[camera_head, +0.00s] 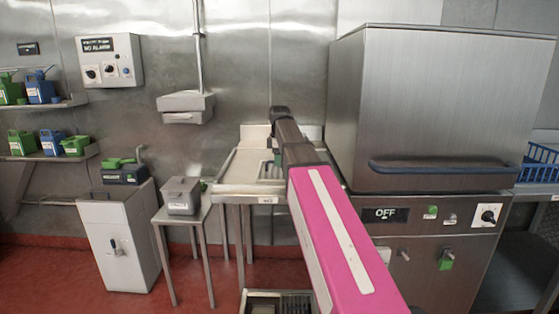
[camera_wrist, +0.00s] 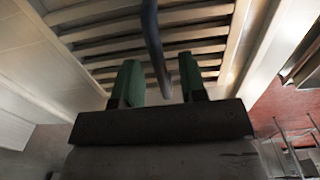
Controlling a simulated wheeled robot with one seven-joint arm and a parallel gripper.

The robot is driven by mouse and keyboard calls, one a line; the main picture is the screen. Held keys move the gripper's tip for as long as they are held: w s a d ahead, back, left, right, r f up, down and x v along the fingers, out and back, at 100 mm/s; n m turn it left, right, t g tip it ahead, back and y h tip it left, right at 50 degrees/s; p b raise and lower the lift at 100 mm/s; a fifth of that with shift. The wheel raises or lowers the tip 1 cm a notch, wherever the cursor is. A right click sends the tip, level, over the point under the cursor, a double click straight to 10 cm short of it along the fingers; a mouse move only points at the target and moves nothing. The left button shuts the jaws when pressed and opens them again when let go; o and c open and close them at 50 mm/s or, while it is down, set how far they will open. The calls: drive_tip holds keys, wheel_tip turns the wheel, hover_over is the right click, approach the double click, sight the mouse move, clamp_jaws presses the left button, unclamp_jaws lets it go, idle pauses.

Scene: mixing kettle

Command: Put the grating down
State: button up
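In the wrist view, a slatted grating (camera_wrist: 205,30) with several parallel bars fills the upper middle, inside a pale frame. My gripper (camera_wrist: 159,65) has two green fingers set apart, pointing at the slats. A dark grey curved bar (camera_wrist: 150,25) comes down from the top edge and runs between the fingers, with a visible gap on each side. I cannot tell whether the bar belongs to the grating or whether a finger touches it. In the head view, my arm reaches over a pale sink unit (camera_head: 242,168) and hides much of it; the grating's tilt is unclear there.
A large steel machine (camera_head: 440,105) with a blue handle (camera_head: 460,170) stands close on the right of my arm. A small table with a grey box (camera_head: 182,195) and a white cabinet (camera_head: 117,235) stand left. A dark slatted floor piece (camera_head: 278,303) lies below. Red floor (camera_head: 215,285) is open in front.

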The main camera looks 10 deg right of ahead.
wheel_tip(320, 180, up, 12)
idle(0.8)
drive_tip(key=shift+s, duration=0.15)
idle(1.4)
